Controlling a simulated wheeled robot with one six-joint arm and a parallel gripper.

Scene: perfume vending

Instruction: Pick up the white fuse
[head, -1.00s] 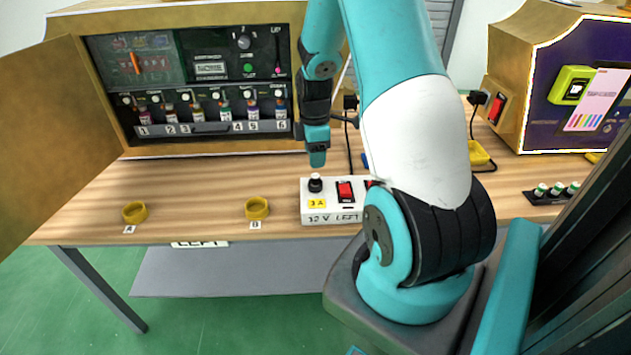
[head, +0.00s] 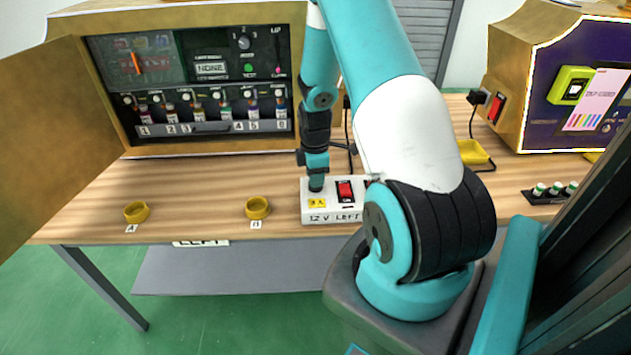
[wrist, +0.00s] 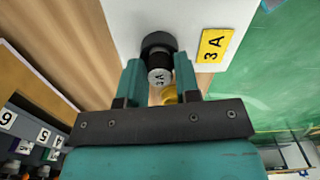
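My gripper (wrist: 160,72) points down over the holder, with one finger on each side of the fuse. The fingers look apart, with slim gaps beside the fuse, and no firm grip shows. In the head view my gripper (head: 317,184) hides the fuse and most of the holder.
A red switch (head: 345,191) is on the box just right of my gripper. Yellow rings A (head: 136,211) and B (head: 257,207) lie on the table to the left. The open vending cabinet (head: 195,85) stands behind. A tray of small fuses (head: 550,192) is at the right.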

